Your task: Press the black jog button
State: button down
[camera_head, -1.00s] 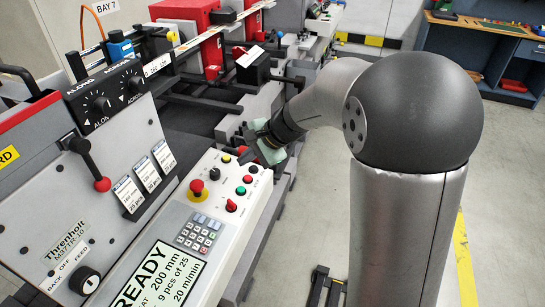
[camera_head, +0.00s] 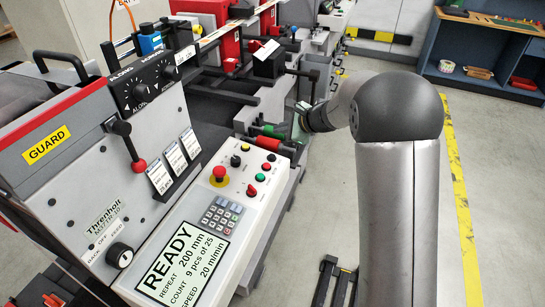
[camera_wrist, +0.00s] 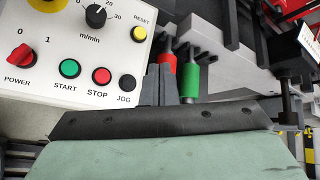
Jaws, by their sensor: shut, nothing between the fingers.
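The black jog button (camera_wrist: 127,85) is a small round button above the printed word JOG on the white control panel (camera_wrist: 40,88), right of the red stop button (camera_wrist: 102,76). In the head view the jog button (camera_head: 271,157) is at the panel's far right end. My gripper (camera_wrist: 159,68) has its two grey fingers together, with nothing between them. In the wrist view the fingers stand right of the jog button, beyond the panel edge, with no contact visible. In the head view my gripper (camera_head: 299,122) is behind the panel's far end and its fingertips are hard to make out.
The green start button (camera_wrist: 69,68), red power knob (camera_wrist: 19,54), black speed knob (camera_wrist: 95,16) and yellow reset button (camera_wrist: 138,34) share the panel. A red roller (camera_wrist: 167,66) and a green roller (camera_wrist: 190,80) lie just beyond my fingers. Open floor (camera_head: 480,200) is at the right.

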jog(key=f+b, duration=0.1)
jog(key=f, duration=0.1)
jog(key=f+b, duration=0.2)
jog(key=a+f+b, duration=0.1)
jog(key=f, duration=0.2)
jog(key=shift+w+b, duration=0.15)
jog(key=shift+b, duration=0.2)
jog(key=shift+a+f+b, duration=0.1)
jog(key=shift+f+b, duration=0.45)
jog(key=shift+f, duration=0.1)
dwell(1.0)
jog(key=shift+f+b, duration=0.4)
jog(key=shift+b, duration=0.2)
jog(key=shift+a+f+b, duration=0.1)
jog(key=shift+f+b, duration=0.35)
jog(key=shift+b, duration=0.05)
dwell(0.5)
dwell(0.4)
jog(key=shift+r+p, duration=0.5)
jog(key=shift+r, duration=0.35)
jog(key=shift+d+r+p, duration=0.25)
jog(key=shift+r+p, duration=0.55)
jog(key=shift+r, duration=0.45)
jog(key=shift+d+r+p, duration=0.25)
jog(key=shift+r+p, duration=0.55)
jog(key=shift+r, duration=0.45)
